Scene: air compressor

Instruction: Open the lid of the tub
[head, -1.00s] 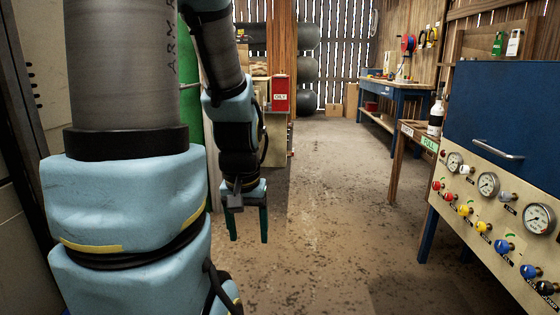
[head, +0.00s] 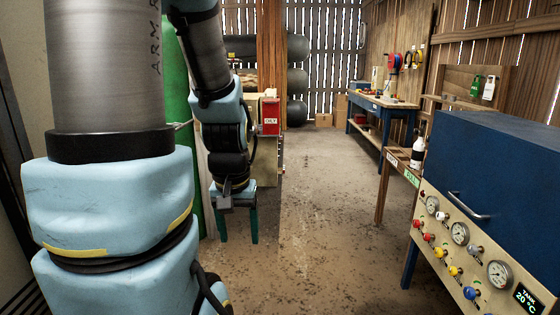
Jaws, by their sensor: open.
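A large blue box (head: 510,165) with a metal bar handle (head: 470,207) on its front stands at the right. It appears to be the tub, and its lid looks closed. The box runs out of the right edge of the picture, and I cannot make out the lid seam. My gripper (head: 239,236) hangs left of centre, fingers pointing down and apart. It is empty, over the floor, well to the left of the box and touching nothing.
A panel of gauges and coloured knobs (head: 460,234) fronts the box below the handle. A small wooden table (head: 396,166) with a bottle (head: 417,153) stands behind it. A blue workbench (head: 372,108) is farther back. The floor (head: 320,190) between is clear.

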